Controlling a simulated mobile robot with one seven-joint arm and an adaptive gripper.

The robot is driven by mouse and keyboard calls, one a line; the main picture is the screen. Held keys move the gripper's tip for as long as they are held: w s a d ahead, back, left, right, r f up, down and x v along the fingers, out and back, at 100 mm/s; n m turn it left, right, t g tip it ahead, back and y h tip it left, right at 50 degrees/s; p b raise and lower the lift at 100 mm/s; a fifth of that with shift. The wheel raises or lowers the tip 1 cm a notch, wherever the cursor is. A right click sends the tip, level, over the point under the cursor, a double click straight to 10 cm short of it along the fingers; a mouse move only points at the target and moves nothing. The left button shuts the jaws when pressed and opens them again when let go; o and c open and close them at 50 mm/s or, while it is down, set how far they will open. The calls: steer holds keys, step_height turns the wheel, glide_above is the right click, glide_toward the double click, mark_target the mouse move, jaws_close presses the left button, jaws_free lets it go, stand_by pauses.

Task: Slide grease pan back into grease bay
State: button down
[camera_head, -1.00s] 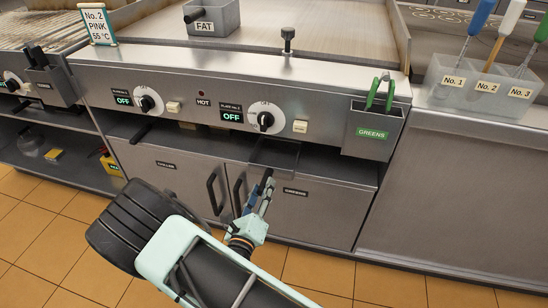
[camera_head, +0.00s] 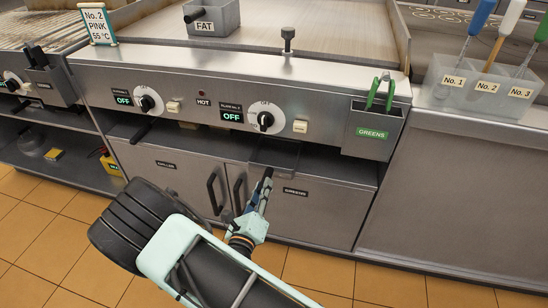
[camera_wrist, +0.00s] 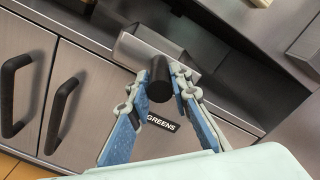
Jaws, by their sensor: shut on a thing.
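The grease pan (camera_head: 277,156) is a grey metal tray under the control panel, sticking out of the recess above the greens cabinet door. In the wrist view its metal front (camera_wrist: 135,50) carries a short black round handle (camera_wrist: 159,70). My gripper (camera_head: 267,180) reaches up to it from below. In the wrist view my gripper (camera_wrist: 160,84) has its two blue-padded fingers on either side of the handle, shut on it. The inside of the grease bay is mostly hidden by the panel and the pan.
A control panel (camera_head: 200,112) with knobs overhangs the recess. A greens holder (camera_head: 373,132) with green tongs hangs at the right. Cabinet doors with black handles (camera_head: 213,193) stand below. Another black handle (camera_head: 141,132) shows farther left under the panel. Tiled floor lies in front.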

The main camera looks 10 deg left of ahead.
mark_target(274, 160)
steer(key=shift+w+d+b, duration=0.15)
steer(key=shift+w, duration=2)
steer(key=shift+w+d+b, duration=0.15)
steer(key=shift+w+b, duration=0.05)
steer(key=shift+w, duration=1.9)
steer(key=shift+w+d+b, duration=0.15)
steer(key=shift+w, duration=2)
